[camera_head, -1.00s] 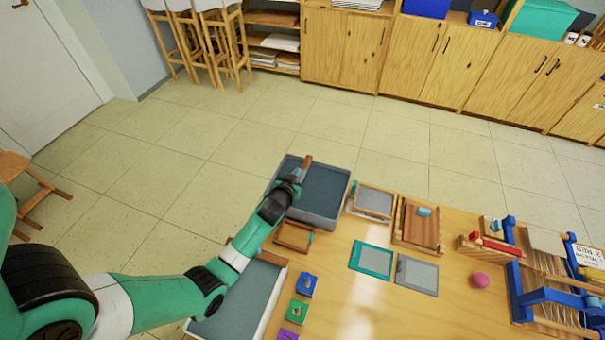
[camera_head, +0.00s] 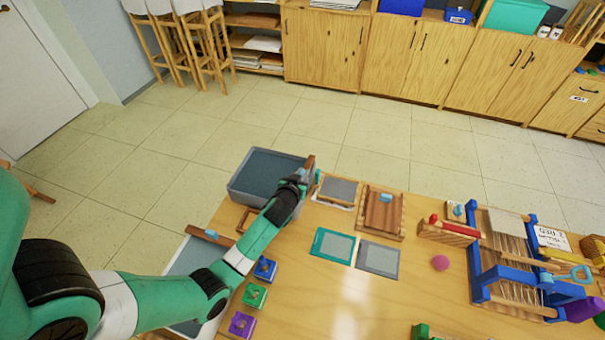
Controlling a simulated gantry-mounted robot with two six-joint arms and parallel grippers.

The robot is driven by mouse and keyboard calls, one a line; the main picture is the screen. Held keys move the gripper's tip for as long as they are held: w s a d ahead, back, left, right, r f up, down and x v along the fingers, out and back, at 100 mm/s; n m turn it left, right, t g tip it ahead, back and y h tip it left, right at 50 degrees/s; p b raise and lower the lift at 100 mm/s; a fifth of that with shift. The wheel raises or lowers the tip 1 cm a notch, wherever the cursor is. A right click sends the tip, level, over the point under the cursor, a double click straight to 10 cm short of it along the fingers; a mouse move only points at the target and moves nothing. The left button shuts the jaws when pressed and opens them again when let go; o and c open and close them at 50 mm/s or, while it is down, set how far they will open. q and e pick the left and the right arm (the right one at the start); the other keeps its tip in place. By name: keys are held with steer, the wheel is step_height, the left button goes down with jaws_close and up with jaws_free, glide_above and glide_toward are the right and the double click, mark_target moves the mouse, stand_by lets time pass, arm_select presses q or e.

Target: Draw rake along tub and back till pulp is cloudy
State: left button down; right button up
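The grey tub (camera_head: 237,188), with dark bluish pulp or liquid in it, stands at the far left of the table. My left gripper (camera_head: 303,176) is at the tub's right wall, with its arm crossing the near right corner. A brown wooden piece (camera_head: 309,162), seemingly part of the rake, sticks up at the fingertips, and the gripper looks shut on it. The rake's lower part is hidden, and I cannot tell whether it touches the wall. The pulp surface looks even at this size. My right gripper is out of view.
A framed screen (camera_head: 338,189) stands close to the tub's right side, and a wooden board (camera_head: 382,212) is beyond it. A shallow tray (camera_head: 187,262) with a wooden bar (camera_head: 210,236) lies under my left arm. Small colored blocks (camera_head: 255,295) stand beside the arm.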

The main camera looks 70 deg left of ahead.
arm_select(q)
steer(key=c, duration=0.8)
jaws_free()
steer(key=shift+w+d, duration=0.2)
steer(key=shift+w, duration=0.05)
steer(key=shift+c, duration=0.2)
steer(key=shift+s, duration=0.1)
steer(key=shift+s+d+r+p, duration=0.25)
steer(key=shift+d+p, duration=0.05)
steer(key=p+v, duration=0.3)
steer(key=v, duration=0.7)
steer(key=shift+s+d, duration=0.25)
steer(key=shift+s, duration=0.05)
